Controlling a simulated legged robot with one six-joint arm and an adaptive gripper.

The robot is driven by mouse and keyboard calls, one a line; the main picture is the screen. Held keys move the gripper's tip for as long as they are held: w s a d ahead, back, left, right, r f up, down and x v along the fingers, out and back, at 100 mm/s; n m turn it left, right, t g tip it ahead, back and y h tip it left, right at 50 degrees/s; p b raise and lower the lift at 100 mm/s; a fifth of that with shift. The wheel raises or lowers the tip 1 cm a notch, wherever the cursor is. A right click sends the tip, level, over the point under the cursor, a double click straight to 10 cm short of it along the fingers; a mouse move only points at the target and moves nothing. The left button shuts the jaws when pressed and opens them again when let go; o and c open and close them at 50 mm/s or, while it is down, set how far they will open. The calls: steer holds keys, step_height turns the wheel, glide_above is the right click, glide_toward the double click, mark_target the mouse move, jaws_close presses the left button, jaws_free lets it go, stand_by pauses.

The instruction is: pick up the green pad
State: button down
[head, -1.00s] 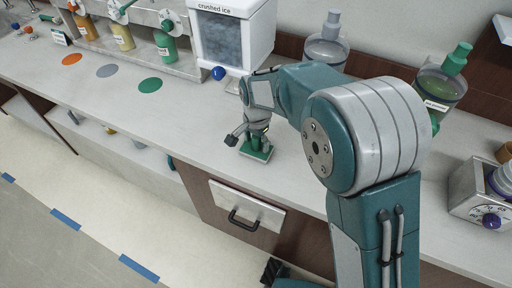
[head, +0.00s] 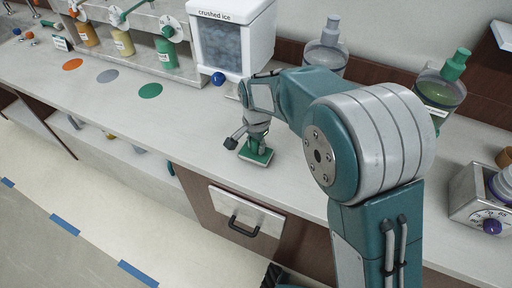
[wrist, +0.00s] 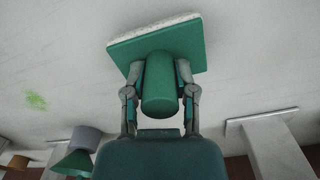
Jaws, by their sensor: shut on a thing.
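The green pad is a flat green square with a pale, speckled underside and a thick green cylindrical handle. In the head view the pad (head: 256,156) is at the front part of the counter, below the ice machine. In the wrist view the pad (wrist: 190,48) is at the top middle, with its handle towards me. My gripper (wrist: 159,78) is shut on the handle, one finger on each side. My gripper also shows in the head view (head: 257,146). I cannot tell whether the pad's underside touches the counter.
The pale counter (head: 190,120) is clear left of the pad, with flat orange, grey and green discs (head: 150,90). The crushed ice machine (head: 232,45) stands behind. A light green smear (wrist: 36,101) is on the counter. A drawer handle (head: 243,227) sticks out in front.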

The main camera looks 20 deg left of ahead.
steer(key=s+d+r, duration=0.9)
steer(key=s+r, duration=0.1)
steer(key=r, duration=0.2)
steer(key=shift+s+d, duration=0.15)
steer(key=shift+d, duration=0.1)
stand_by(0.3)
steer(key=c, duration=1)
jaws_free()
jaws_close()
